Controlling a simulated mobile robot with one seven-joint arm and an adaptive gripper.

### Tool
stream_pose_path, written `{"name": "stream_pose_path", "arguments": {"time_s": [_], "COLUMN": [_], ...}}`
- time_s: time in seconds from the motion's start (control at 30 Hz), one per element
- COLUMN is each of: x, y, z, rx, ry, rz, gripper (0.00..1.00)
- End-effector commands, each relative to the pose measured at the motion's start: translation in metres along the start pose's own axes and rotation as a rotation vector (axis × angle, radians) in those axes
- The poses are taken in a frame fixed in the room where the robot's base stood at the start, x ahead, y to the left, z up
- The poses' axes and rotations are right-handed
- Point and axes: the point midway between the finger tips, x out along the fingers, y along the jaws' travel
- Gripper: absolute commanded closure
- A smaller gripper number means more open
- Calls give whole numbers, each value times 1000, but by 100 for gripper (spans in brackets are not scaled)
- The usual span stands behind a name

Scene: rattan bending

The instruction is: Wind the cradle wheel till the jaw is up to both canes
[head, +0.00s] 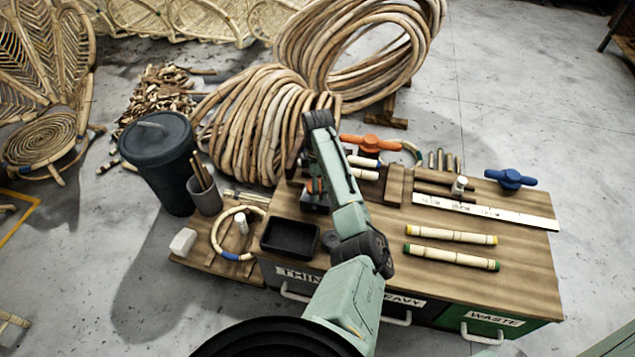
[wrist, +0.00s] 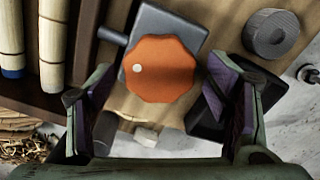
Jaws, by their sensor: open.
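The orange scalloped cradle wheel (wrist: 161,69) with a white dot sits on a grey block (wrist: 155,25) in the wrist view. In the head view a bit of the wheel (head: 312,186) shows beside my arm. My gripper (wrist: 148,100) is open, with one finger on each side of the wheel's lower part and visible gaps to it. Two pale canes, a left one (wrist: 11,40) and a right one (wrist: 52,45), lie side by side at the left of the wrist view. The gap between jaw and canes is not clear.
A black tray (head: 289,237) lies left of my arm, near a cane ring (head: 238,233). An orange handle (head: 368,143) and a blue handle (head: 510,179) stand on the bench. Two loose canes (head: 450,236) (head: 452,257) lie at the right front. A grey knurled cylinder (wrist: 271,33) stands near the wheel.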

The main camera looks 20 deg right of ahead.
Motion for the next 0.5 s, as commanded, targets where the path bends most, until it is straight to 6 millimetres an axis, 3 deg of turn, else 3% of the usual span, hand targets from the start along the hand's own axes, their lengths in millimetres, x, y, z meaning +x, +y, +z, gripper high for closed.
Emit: {"name": "stream_pose_path", "arguments": {"time_s": [0.13,0.5], "x": [0,0], "y": [0,0], "z": [0,0], "rx": [0,0], "ry": [0,0], "rz": [0,0], "gripper": [28,53]}}
